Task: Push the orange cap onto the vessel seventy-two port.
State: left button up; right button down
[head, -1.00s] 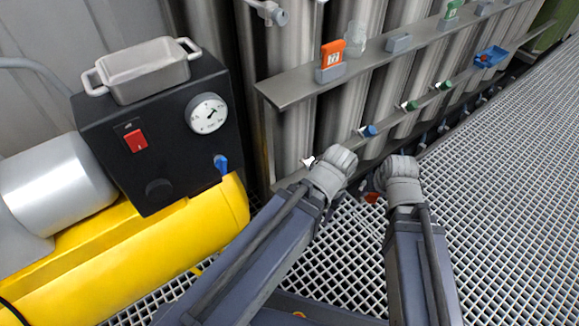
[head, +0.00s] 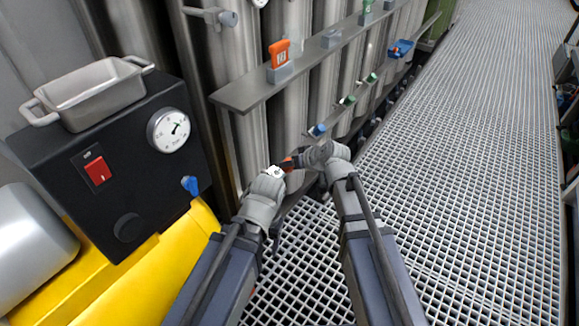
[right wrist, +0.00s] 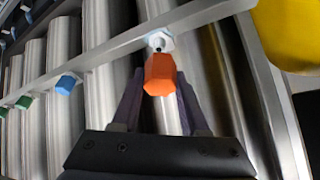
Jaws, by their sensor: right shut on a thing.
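My right gripper (head: 303,160) is shut on the orange cap (head: 289,163). The cap also shows between its fingers in the right wrist view (right wrist: 159,76). The white port (right wrist: 159,42) on the lower rail lies just beyond the cap, slightly above it in that view. A dark opening shows in the port, and the cap overlaps its lower edge, so I cannot tell if they touch. In the head view a white piece (head: 275,172) shows left of the cap, by my left gripper (head: 268,181). The left fingers are too hidden to judge.
Blue (head: 317,130) and green (head: 347,100) caps sit farther along the rail. A black gauge box (head: 120,170) stands left. Open grating (head: 450,180) lies right.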

jog(key=shift+w+a+r+y, duration=0.1)
jog(key=shift+w+y, duration=0.05)
jog(key=shift+w, duration=0.3)
jog(key=shift+w+r+y, duration=0.1)
jog(key=shift+w+y, duration=0.05)
jog(key=shift+w, duration=0.3)
jog(key=shift+w+a+f+b, duration=0.2)
jog(key=shift+a+f+b, duration=0.1)
jog(key=shift+f+b, duration=0.45)
jog(key=shift+w+a+f+b, duration=0.25)
jog(key=shift+a+f+b, duration=0.1)
jog(key=shift+f+b, duration=0.4)
jog(key=shift+w+a+f+b, duration=0.2)
jog(key=shift+a+f+b, duration=0.1)
jog(key=shift+f+b, duration=0.4)
jog(key=shift+w+a+f+b, duration=0.2)
jog(key=shift+a+f+b, duration=0.05)
jog(key=shift+f+b, duration=0.3)
jog(key=shift+w+a+f+b, duration=0.15)
jog(key=shift+a+f+b, duration=0.1)
jog(key=shift+f+b, duration=0.25)
jog(key=shift+c, duration=1.7)
grip_release()
jog(key=shift+r, duration=0.1)
